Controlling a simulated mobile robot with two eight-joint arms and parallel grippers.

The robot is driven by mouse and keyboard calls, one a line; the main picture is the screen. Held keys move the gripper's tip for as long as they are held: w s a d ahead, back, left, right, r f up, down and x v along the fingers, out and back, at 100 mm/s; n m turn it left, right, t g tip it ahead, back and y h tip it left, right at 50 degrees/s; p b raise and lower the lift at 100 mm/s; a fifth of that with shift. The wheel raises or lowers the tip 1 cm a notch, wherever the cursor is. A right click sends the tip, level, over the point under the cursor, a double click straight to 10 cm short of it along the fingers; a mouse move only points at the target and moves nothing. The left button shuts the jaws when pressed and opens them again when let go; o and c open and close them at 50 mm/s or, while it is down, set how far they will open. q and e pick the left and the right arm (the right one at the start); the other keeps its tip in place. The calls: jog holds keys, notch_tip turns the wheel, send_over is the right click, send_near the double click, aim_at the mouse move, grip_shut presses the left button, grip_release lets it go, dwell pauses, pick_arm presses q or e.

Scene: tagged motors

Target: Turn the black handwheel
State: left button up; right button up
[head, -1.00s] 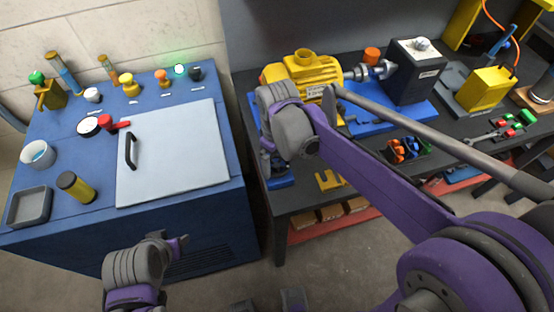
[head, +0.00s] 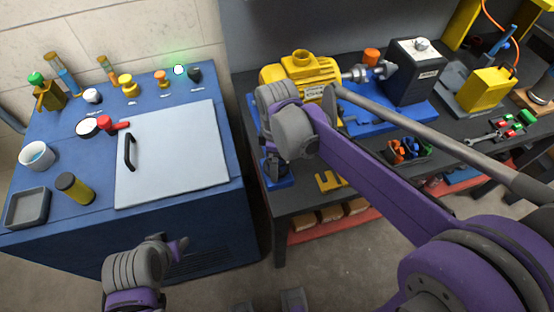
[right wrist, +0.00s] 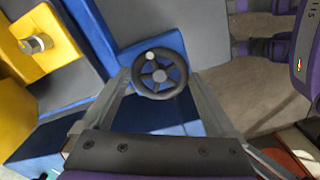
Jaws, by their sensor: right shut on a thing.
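The black handwheel (right wrist: 160,76) is a round spoked wheel with a small pale knob on its rim, seen face-on in the right wrist view. My right gripper (right wrist: 161,84) has one finger on each side of the wheel and is shut on its rim. In the head view my right gripper (head: 274,168) points down at the left end of the dark workbench, and the wheel is hidden behind it. My left gripper (head: 178,249) hangs in front of the blue cabinet, away from the wheel; its finger gap cannot be made out.
A yellow motor (head: 300,72) on a blue plate stands just behind my right gripper. The blue cabinet (head: 95,235) with a grey lid (head: 175,160) and several knobs is at left. A dark control box (head: 415,72) and a tray of coloured parts (head: 407,151) are farther right.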

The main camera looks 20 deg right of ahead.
jog(key=o, duration=1)
notch_tip(320, 180, up, 11)
jog(key=shift+p, duration=0.4)
jog(key=s+d+f+m+t, duration=0.2)
jog(key=s+d+f+m, duration=0.1)
jog(key=s+f+m, duration=0.3)
jog(key=s+d+f+m+t, duration=0.3)
jog(key=s+f+m, duration=0.3)
jog(key=s+m, duration=0.1)
jog(key=shift+s+d+f, duration=0.2)
jog(key=shift+s+d, duration=0.15)
jog(key=shift+s, duration=0.3)
